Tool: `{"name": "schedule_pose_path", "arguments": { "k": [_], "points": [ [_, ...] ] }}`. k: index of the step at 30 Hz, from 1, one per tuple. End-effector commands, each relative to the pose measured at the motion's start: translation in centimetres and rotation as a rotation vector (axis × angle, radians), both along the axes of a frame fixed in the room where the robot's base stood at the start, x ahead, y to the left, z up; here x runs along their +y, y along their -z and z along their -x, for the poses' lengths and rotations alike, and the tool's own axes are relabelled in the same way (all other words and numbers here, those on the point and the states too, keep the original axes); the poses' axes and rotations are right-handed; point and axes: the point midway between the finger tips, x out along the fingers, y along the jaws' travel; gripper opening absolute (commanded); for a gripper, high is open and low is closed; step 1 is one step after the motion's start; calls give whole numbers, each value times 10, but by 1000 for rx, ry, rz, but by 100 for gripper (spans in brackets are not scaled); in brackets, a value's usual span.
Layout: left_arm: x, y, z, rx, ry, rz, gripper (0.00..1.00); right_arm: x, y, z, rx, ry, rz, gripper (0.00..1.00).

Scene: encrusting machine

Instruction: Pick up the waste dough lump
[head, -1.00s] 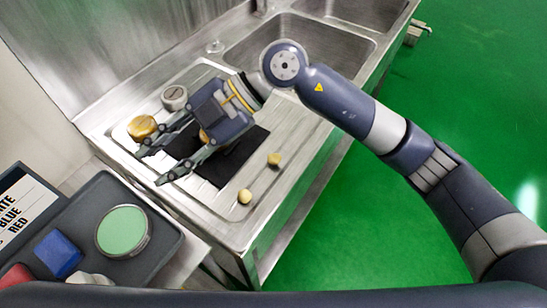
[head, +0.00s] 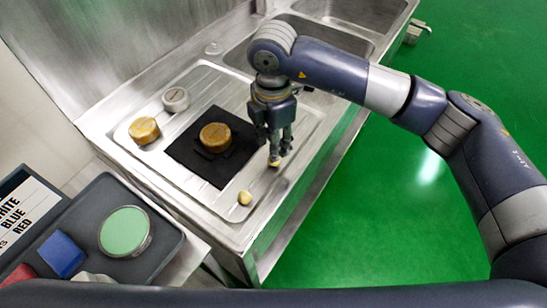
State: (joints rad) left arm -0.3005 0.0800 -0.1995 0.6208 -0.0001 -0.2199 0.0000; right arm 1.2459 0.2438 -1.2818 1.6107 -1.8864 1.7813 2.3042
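Two small pale tan dough lumps lie on the steel drainboard in the head view. One lump (head: 274,162) is right under the fingertips of my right gripper (head: 279,154); the other lump (head: 245,198) lies nearer the board's front edge. Which one is the waste lump is not marked. My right gripper points down, its two fingers apart with a gap between them. The near finger hides part of the lump below it, and I cannot tell whether they touch. My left gripper is out of view.
A black mat (head: 190,152) holds a round golden-brown piece (head: 215,137). A similar piece (head: 144,130) and a grey metal cylinder (head: 175,99) stand to its left. Sink basins lie behind. A dark tray (head: 165,245) with a green disc (head: 124,231) and blue block (head: 60,254) is at front left.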

Motion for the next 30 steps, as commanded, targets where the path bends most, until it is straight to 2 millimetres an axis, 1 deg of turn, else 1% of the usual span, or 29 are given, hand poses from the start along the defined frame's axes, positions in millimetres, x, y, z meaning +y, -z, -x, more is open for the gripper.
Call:
{"name": "schedule_pose_path", "arguments": {
  "k": [2, 6, 9, 12, 18, 19, 21, 22, 30],
  "points": [
    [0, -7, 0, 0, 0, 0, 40, -1, 6, 2, 5, 1, 2, 34],
    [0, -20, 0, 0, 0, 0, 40, -2, 27, 5, 6, -1, 1, 34],
    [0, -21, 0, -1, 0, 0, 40, -1, 42, 4, 4, -1, 0, 34],
    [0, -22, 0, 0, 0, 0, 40, -1, 49, 4, 2, 0, -1, 34],
    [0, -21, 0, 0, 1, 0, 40, -1, 51, 3, 1, -1, -2, 34],
    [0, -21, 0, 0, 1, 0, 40, -1, 51, 3, 1, -2, -2, 32],
    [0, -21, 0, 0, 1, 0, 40, -1, 50, 3, 1, -2, -2, 18],
    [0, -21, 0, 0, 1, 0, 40, -1, 50, 3, 1, -2, -2, 13],
    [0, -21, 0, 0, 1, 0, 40, -1, 50, 3, 1, -2, -2, 13]
  ]
}}
